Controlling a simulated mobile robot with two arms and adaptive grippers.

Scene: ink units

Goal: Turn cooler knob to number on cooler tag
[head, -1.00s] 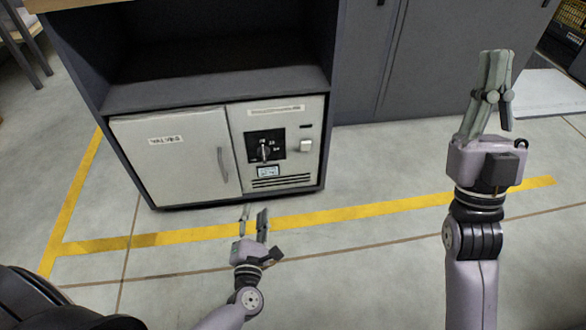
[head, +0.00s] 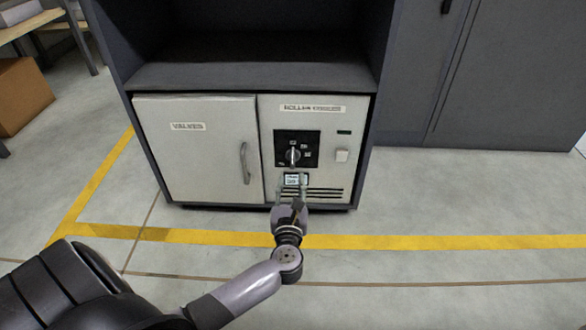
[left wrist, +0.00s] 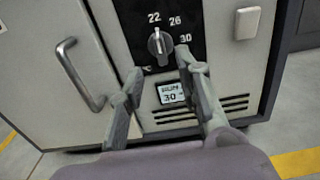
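The cooler (head: 320,175) is the light panel at the lower right of a dark cabinet. Its knob (head: 293,155) sits on a black dial plate. In the left wrist view the knob (left wrist: 158,44) has a light mark pointing up, near 22; the numbers 22, 26 and 30 run clockwise. The cooler tag (left wrist: 171,92) below it shows a small top word, hard to read, and 30; it also shows in the head view (head: 296,179). My left gripper (left wrist: 158,78) is open and empty, its fingers apart just below the knob. My right gripper is out of view.
A door labelled VALVES (head: 195,150) with a vertical handle (head: 245,163) is left of the cooler panel. A white switch (head: 342,156) is right of the dial. Yellow floor tape (head: 400,242) crosses open floor in front.

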